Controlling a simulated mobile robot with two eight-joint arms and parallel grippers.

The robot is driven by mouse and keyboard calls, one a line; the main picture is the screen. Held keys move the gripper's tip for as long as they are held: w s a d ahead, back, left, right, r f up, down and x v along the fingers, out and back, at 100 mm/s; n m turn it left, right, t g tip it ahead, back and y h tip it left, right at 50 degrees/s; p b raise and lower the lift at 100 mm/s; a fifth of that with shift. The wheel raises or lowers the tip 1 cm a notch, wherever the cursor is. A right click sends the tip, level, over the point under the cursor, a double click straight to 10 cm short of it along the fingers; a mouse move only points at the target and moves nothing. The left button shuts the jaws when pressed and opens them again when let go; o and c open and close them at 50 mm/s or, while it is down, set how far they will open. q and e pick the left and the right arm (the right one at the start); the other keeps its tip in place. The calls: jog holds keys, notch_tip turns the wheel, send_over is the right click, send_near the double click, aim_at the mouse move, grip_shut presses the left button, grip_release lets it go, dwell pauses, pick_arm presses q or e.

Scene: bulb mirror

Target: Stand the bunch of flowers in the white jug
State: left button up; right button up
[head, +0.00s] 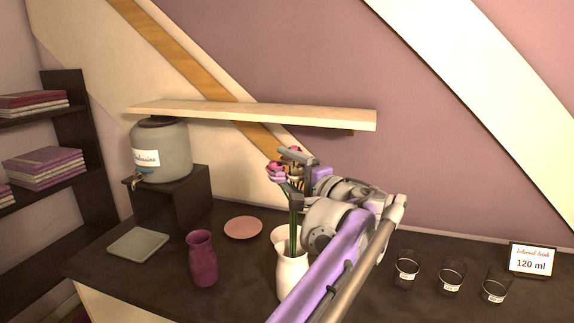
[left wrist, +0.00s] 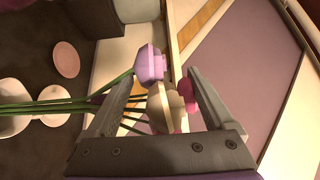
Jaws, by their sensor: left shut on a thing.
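The bunch of flowers (head: 278,172) has pink and purple heads and long green stems. My left gripper (head: 295,174) is shut on it just below the heads and holds it upright. In the left wrist view the heads (left wrist: 150,62) sit between the two fingers. The white jug (head: 291,279) stands on the dark counter below the gripper, partly hidden by my arm. The stems run down to the jug's mouth and their lower ends appear to be inside it; the tips are hidden. My right gripper is not in view.
A purple vase (head: 202,260) stands left of the jug, with a pink plate (head: 243,228) behind. A square grey-green plate (head: 138,244) lies at the left. Several glasses, such as one (head: 407,268), and a sign (head: 532,261) are at the right. A wooden shelf (head: 260,115) hangs above.

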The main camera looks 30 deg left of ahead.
pick_arm(q)
jog(key=shift+f+b, duration=1.4)
jog(key=shift+f, duration=1.6)
jog(key=o, duration=1.1)
jog(key=shift+o, duration=0.2)
jog(key=v, duration=1)
jog(key=shift+d, duration=0.35)
jog(key=shift+s+f, duration=0.1)
